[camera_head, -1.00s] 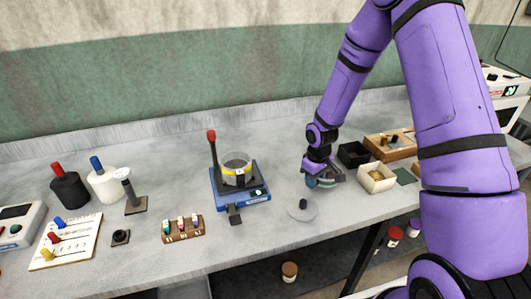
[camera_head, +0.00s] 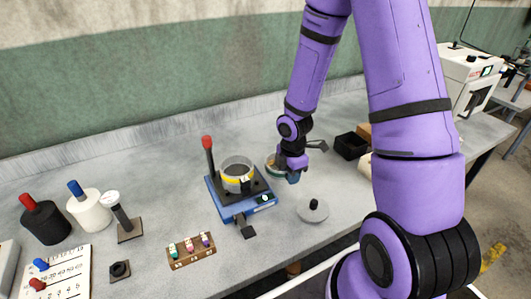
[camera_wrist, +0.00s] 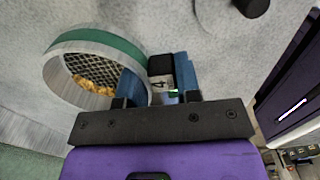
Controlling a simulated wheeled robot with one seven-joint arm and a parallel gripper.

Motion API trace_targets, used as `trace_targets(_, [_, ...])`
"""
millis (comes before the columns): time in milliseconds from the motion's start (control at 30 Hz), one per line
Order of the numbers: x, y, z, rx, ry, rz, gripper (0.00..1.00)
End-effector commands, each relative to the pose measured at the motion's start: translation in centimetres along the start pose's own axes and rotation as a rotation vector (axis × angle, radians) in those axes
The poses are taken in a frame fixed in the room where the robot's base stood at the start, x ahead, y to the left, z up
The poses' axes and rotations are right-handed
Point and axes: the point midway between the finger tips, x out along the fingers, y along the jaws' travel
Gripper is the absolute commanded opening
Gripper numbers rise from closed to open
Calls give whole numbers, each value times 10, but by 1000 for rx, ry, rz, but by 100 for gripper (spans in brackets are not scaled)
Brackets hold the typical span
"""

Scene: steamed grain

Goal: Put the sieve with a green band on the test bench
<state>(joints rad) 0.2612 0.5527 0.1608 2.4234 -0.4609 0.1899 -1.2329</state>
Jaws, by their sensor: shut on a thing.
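The sieve with a green band (camera_head: 274,168) is a round metal ring at my gripper, right of the blue-based device. In the wrist view the sieve (camera_wrist: 110,42) has a green outer band and yellow-brown grain on its mesh. My gripper (camera_wrist: 160,82) is shut on its small black tab with a pale label. The ring lies beside the fingers. In the head view my gripper (camera_head: 293,176) hides part of the sieve. I cannot tell whether it touches the grey bench top (camera_head: 150,160).
A blue-based device (camera_head: 262,203) holds a yellow-banded sieve (camera_head: 237,173) beside a red-knobbed lever. A round grey lid (camera_head: 313,208) lies in front of my gripper. A black box (camera_head: 351,145) stands to the right. A small vial rack (camera_head: 190,248) is at front left.

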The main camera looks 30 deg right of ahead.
Motion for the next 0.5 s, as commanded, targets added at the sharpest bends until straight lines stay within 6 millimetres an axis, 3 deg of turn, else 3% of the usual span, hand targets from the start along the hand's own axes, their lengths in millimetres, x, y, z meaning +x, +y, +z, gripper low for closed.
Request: trace_targets(500, [11,105,35,0,1,1,1])
